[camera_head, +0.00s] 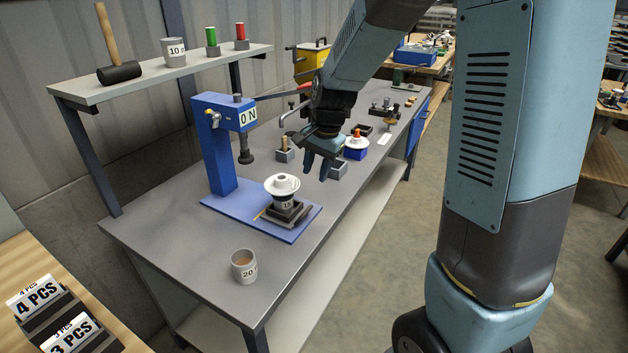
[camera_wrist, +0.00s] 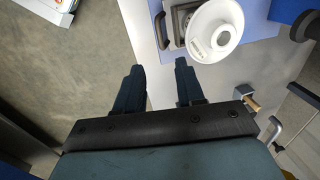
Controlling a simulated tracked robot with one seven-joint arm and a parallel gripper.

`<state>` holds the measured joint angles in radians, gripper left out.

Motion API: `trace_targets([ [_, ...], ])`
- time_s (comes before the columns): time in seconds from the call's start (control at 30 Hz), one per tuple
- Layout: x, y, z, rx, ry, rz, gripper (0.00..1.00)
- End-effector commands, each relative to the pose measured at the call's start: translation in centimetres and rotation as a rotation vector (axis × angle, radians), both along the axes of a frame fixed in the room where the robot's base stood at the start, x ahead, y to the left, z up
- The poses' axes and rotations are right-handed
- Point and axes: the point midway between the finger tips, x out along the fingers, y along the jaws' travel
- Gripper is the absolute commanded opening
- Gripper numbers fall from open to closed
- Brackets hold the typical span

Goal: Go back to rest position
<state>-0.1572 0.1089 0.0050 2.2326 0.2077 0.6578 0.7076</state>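My gripper (camera_head: 318,165) hangs over the grey workbench (camera_head: 185,245), to the right of the blue press (camera_head: 216,145). In the wrist view my gripper (camera_wrist: 158,85) has its two fingers apart with nothing between them. The press display reads "0 N".
A cup marked 20 (camera_head: 244,267) stands near the bench's front. Small grey blocks (camera_head: 285,155) and a blue holder with a white disc (camera_head: 356,147) stand near my gripper. A shelf (camera_head: 165,75) above carries a mallet (camera_head: 118,72), a cup and two coloured pieces.

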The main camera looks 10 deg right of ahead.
Motion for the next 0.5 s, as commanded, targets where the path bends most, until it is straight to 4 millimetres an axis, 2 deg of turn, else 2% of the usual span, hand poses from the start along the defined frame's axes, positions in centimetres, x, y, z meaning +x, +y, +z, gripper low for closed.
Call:
trace_targets([
  [0.1,-0.11,-0.11,0.61,0.0,0.001,0.0,0.38],
  [0.5,-0.22,-0.2,0.91,-0.001,-0.001,0.003,0.38],
])
